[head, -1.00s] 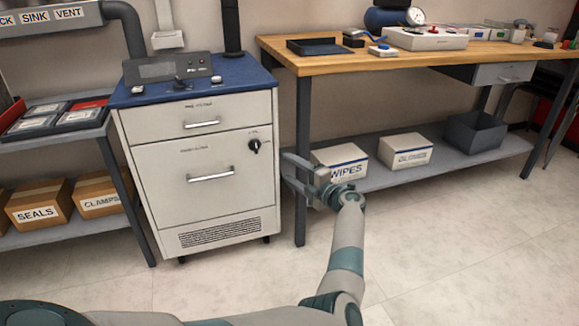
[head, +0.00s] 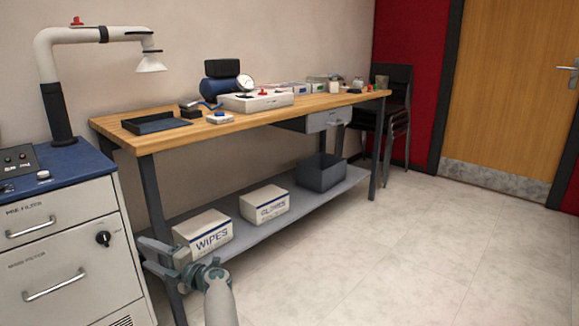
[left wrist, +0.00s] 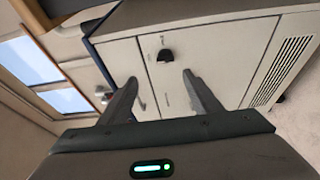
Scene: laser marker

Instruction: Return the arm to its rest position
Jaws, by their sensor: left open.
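My left gripper (head: 158,260) is at the lower left of the head view, in front of the workbench's near leg and beside the WIPES box. Its two fingers are spread, with nothing between them. In the left wrist view the open left gripper (left wrist: 157,95) points towards the white cabinet (left wrist: 225,55), and its black knob (left wrist: 165,55) shows beyond and between the fingers. I cannot tell the gap to the cabinet. The cabinet also shows at the left of the head view (head: 70,245). My right gripper is not in view.
A wooden workbench (head: 270,118) holds a dark tray (head: 155,123) and several devices. Its lower shelf (head: 240,238) carries the WIPES box (head: 203,235), a second white box (head: 264,204) and a grey bin (head: 321,172). Dark chairs (head: 392,110) stand near the wooden door (head: 510,95). The floor (head: 400,260) at right is clear.

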